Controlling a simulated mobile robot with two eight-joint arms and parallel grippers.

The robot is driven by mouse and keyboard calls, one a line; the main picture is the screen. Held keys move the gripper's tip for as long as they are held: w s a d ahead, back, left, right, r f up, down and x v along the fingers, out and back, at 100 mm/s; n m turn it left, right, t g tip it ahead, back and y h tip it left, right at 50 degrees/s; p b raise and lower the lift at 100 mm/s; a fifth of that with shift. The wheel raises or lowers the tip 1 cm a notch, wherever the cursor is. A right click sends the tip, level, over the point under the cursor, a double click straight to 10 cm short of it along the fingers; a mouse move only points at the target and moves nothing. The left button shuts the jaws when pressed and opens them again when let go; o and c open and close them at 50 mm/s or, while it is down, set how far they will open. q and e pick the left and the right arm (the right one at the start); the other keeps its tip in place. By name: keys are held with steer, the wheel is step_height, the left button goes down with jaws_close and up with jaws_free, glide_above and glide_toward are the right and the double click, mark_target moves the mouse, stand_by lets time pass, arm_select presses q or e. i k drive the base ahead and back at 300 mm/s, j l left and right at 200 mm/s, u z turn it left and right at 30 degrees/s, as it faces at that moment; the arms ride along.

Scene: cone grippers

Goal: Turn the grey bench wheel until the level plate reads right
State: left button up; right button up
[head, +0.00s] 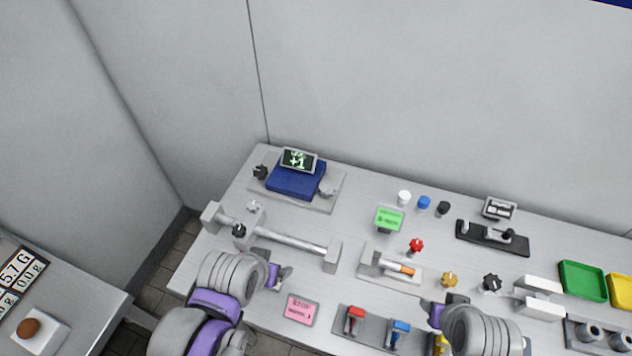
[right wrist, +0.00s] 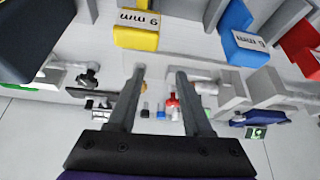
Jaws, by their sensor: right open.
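The level plate is a blue slab (head: 296,181) on a grey base at the back left of the bench. A small dark display (head: 298,160) above it reads "+1" in green. A grey wheel (head: 326,189) is at the base's right front corner, and a black knob (head: 260,172) is at its left. Another pale grey knob (head: 253,207) stands in front of the base. My left gripper (head: 281,277) is in front of the long bar, apart from the wheels; its jaws are unclear. My right gripper (right wrist: 160,72) is open and empty in the right wrist view, above the front of the bench.
A long grey bar (head: 290,242) between end blocks lies between my left gripper and the level plate.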

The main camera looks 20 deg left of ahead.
mark_target(327, 190)
steer(key=j+z, duration=0.25)
steer(key=z, duration=0.15)
steer(key=k+j+z, duration=0.1)
steer(key=j+z, duration=0.15)
steer(key=z, duration=0.15)
steer(key=k+j+z, duration=0.1)
steer(key=z, duration=0.3)
steer(key=j, duration=0.15)
